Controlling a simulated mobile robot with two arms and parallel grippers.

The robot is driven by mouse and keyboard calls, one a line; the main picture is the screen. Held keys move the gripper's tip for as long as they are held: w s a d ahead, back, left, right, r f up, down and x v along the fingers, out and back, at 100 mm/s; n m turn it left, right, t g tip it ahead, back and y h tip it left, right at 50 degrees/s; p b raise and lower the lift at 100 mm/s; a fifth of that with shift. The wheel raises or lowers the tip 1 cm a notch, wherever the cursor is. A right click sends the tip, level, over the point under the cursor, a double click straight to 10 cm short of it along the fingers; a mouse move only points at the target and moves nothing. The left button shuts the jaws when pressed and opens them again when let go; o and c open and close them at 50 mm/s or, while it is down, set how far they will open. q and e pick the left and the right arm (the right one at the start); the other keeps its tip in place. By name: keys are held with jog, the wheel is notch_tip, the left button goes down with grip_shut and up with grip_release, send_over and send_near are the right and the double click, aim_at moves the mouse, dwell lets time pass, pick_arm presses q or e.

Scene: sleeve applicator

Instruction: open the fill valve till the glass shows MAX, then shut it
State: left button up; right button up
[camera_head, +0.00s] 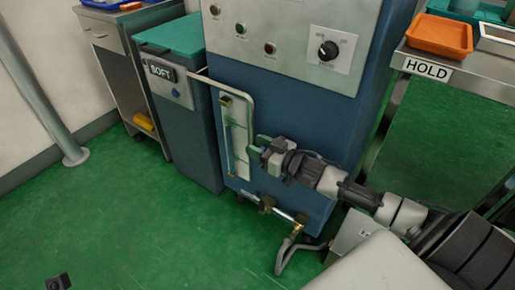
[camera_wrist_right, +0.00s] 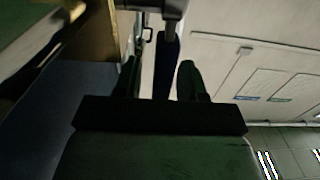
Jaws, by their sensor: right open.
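The tall blue machine (camera_head: 285,110) carries a sight glass (camera_head: 236,138) on a pale plate at its front left corner. The liquid level and any MAX mark are too small to read. Below it, a short pipe with a valve (camera_head: 267,203) runs right to a brass fitting (camera_head: 297,229); which part is the fill valve handle is unclear. My right gripper (camera_head: 257,150) is open, just right of the glass and above the pipe. In the right wrist view, its two dark fingers (camera_wrist_right: 159,82) stand apart, with a dark blue bar visible between them, apparently not gripped. My left gripper does not show.
A knob (camera_head: 328,50) and several buttons sit on the upper panel.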

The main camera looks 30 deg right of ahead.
jog(key=shift+w, duration=0.15)
grip_shut()
